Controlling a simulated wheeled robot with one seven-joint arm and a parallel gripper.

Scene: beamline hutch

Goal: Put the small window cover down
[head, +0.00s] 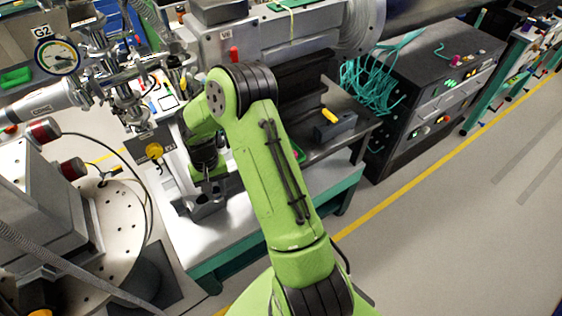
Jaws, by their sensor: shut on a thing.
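My gripper (204,180) points down over the left part of the bench (232,232), below the bent green arm. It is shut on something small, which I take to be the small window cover. The cover's outline cannot be made out, as the wrist and the dark fittings around the fingers hide it. A dark grey block (206,204) shows just below the fingers; I cannot tell whether the held thing touches it.
A grey plate with a yellow knob (154,151) stands left of the gripper. A pressure gauge (57,57) and metal piping are at upper left. A grey block with a yellow piece (334,126) sits right of the arm. The bench's front strip is bare.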

